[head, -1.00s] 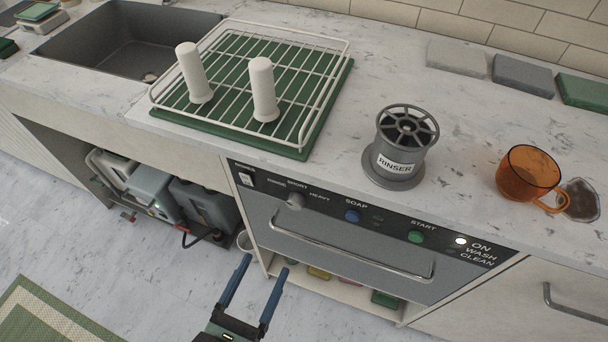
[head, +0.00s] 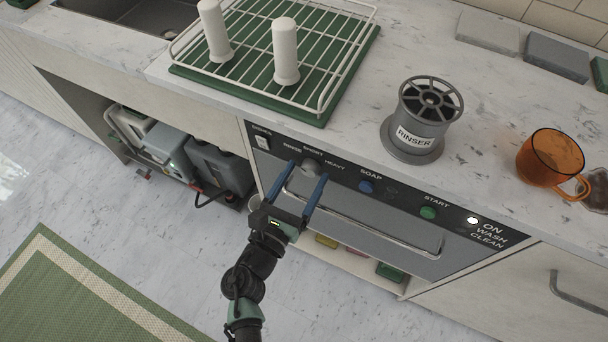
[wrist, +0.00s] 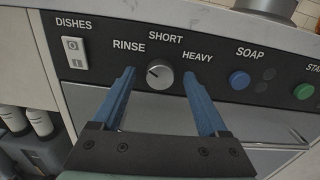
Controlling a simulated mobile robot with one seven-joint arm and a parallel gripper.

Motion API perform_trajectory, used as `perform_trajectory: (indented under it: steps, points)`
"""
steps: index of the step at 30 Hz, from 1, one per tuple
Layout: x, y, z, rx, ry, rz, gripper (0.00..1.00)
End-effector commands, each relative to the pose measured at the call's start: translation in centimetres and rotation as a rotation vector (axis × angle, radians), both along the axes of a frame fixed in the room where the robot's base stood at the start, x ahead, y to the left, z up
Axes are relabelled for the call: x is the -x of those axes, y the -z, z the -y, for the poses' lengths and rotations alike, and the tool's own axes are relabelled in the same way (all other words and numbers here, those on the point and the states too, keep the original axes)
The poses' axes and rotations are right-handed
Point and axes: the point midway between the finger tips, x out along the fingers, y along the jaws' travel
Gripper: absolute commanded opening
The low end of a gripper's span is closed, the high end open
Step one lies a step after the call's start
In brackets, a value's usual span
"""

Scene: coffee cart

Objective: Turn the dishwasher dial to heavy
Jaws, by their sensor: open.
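The dishwasher dial (wrist: 160,73) is a round grey knob on the dark control panel, under the labels RINSE, SHORT and HEAVY. Its dark pointer mark faces left, towards RINSE. The dial also shows in the head view (head: 312,169), partly between my fingertips. My gripper (wrist: 159,78) is open and empty, with one blue finger to the left of the dial and one to the right. Gaps show on both sides of the dial in the wrist view. In the head view my gripper (head: 308,171) is in front of the panel; I cannot tell whether the tips reach past the dial's face.
A DISHES switch (wrist: 74,52) is left of the dial. The blue SOAP button (wrist: 239,80) and green START button (wrist: 304,91) are to the right. The door handle (head: 370,232) runs below the panel. A rinser (head: 418,125) and orange mug (head: 549,158) stand on the counter.

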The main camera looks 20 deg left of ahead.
Motion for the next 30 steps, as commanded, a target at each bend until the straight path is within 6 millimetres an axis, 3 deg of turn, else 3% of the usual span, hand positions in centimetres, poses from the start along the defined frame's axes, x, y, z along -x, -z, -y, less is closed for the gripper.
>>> perform_trajectory:
  steps: [9,21,30]
  points:
    - [-0.25,0.02,0.04,0.0,0.0,-0.001,0.75]
    - [-0.21,0.0,0.03,0.0,0.0,0.0,0.03]
    - [-0.21,0.06,0.03,-0.021,0.0,0.001,0.0]
